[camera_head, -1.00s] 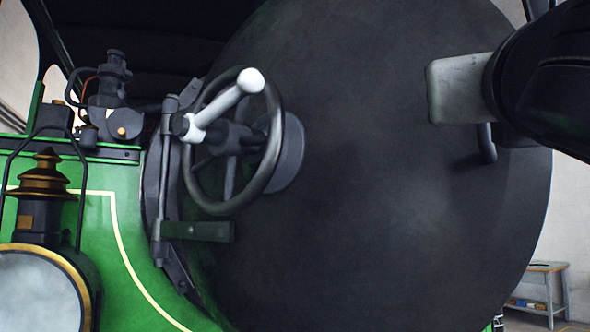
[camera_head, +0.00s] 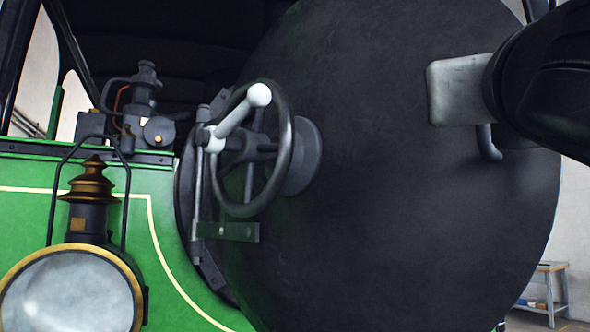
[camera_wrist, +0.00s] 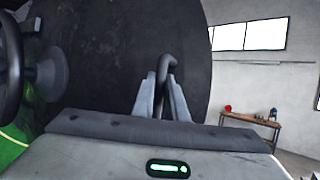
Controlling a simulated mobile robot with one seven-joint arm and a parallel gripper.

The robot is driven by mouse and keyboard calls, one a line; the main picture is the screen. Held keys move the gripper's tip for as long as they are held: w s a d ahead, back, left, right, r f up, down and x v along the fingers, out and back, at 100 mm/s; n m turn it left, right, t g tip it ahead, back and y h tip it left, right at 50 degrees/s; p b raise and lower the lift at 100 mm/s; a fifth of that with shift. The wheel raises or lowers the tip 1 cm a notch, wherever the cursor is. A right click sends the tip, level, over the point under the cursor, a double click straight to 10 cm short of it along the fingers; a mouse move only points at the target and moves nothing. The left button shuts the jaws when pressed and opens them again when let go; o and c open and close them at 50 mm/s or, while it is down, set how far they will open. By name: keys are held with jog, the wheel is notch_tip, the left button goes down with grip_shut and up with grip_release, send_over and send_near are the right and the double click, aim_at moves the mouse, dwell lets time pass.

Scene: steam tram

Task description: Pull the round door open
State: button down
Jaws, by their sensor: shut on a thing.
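The round door (camera_head: 390,210) is a large dark disc filling the middle and right of the head view, standing swung out from the green tram front. It also shows in the wrist view (camera_wrist: 110,60). A handwheel (camera_head: 285,150) with a white-knobbed lever (camera_head: 232,118) sits on its left part. A dark bent handle (camera_head: 488,143) is near the door's right edge; in the wrist view the handle (camera_wrist: 168,68) rises between the fingers. My gripper (camera_wrist: 166,82) is shut on this handle. In the head view its grey body hides the handle's upper part.
The green body (camera_head: 90,220) with a brass-rimmed lamp (camera_head: 75,290) and brass-topped fitting stands at left.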

jog(key=shift+a+r, duration=0.1)
jog(key=c, duration=1.8)
grip_release()
jog(key=shift+o, duration=0.2)
notch_tip(320, 180, up, 10)
jog(key=p, duration=0.3)
jog(key=shift+p, duration=0.3)
